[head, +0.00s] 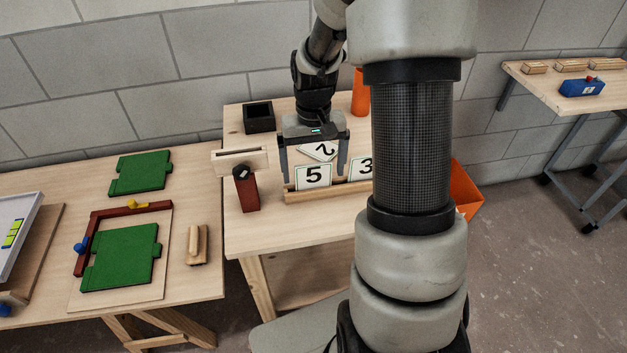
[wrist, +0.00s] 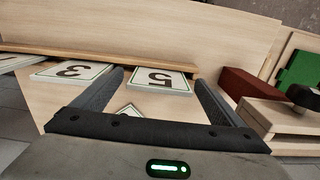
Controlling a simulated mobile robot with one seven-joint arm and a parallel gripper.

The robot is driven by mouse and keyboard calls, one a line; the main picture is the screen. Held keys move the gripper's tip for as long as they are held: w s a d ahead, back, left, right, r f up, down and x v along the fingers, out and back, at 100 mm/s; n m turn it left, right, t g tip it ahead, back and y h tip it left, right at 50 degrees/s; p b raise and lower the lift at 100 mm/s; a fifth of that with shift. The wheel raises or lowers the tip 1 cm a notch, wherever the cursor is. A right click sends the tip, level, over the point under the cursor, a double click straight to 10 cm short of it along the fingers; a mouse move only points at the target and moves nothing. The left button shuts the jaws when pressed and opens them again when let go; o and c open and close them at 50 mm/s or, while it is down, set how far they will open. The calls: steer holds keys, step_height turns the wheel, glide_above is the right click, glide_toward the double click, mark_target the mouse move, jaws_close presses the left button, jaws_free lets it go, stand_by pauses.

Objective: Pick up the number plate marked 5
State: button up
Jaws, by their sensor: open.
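The number plate marked 5 (head: 314,177) is white with a dark green border and stands in a wooden rack (head: 330,192) on the middle table. My gripper (head: 314,172) is open, with its fingers on either side of the 5 plate in the head view. In the wrist view the 5 plate (wrist: 161,79) shows upside down between the open fingers (wrist: 160,88); I cannot tell whether they touch it. The plate marked 3 (head: 362,168) stands beside it in the rack, partly hidden by my arm. A plate marked 2 (head: 320,150) lies tilted behind the 5.
A dark red block (head: 247,190) and a pale wooden piece (head: 240,160) stand close left of the rack. A black box (head: 259,117) and an orange cylinder (head: 361,93) are behind. The table's front is clear. Green plates (head: 122,257) lie on the left table.

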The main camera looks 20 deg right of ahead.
steer(key=shift+c, duration=0.4)
steer(key=c, duration=1.1)
steer(key=shift+r, duration=0.15)
